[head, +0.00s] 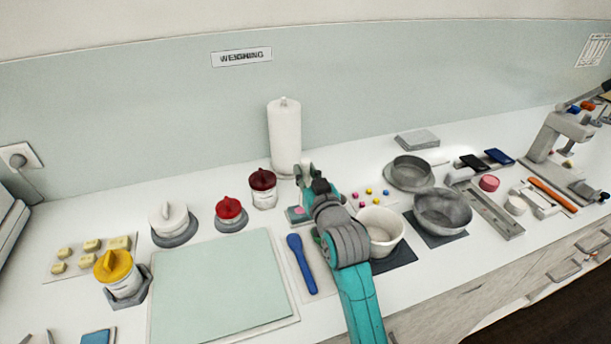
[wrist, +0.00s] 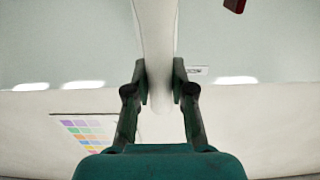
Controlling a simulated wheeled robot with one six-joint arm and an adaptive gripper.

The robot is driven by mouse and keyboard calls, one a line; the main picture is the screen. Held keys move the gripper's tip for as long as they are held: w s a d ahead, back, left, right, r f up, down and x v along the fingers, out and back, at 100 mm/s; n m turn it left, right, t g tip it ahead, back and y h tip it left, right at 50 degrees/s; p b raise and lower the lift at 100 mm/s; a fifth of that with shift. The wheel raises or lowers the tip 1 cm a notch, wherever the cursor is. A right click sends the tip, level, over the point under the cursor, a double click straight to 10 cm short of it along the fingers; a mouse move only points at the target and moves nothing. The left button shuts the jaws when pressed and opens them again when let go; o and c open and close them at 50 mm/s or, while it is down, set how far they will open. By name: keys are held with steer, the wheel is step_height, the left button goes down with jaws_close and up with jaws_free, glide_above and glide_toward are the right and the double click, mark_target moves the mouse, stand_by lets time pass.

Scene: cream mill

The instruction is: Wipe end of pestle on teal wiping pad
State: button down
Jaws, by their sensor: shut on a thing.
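My gripper (wrist: 158,75) is shut on the pestle (wrist: 156,35), a smooth off-white rod running up between its two fingers in the wrist view. In the head view my gripper (head: 306,172) is over the back middle of the counter, and the pestle cannot be made out clearly there. A small flat pad (head: 294,215), greyish teal with a pinkish patch, lies just below and left of my gripper in the head view, partly hidden by it. I cannot tell whether the pestle touches it. A white mortar bowl (head: 389,247) stands right of my arm.
A white paper roll (head: 284,140) stands behind my gripper. Dark-red-lidded (head: 263,182), red-lidded (head: 229,208) and white (head: 168,216) jars stand left. A blue spatula (head: 301,262) lies beside a large pale green mat (head: 215,285). Metal bowls (head: 443,208) stand right.

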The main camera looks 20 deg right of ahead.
mark_target(306, 160)
steer(key=shift+r, duration=2.45)
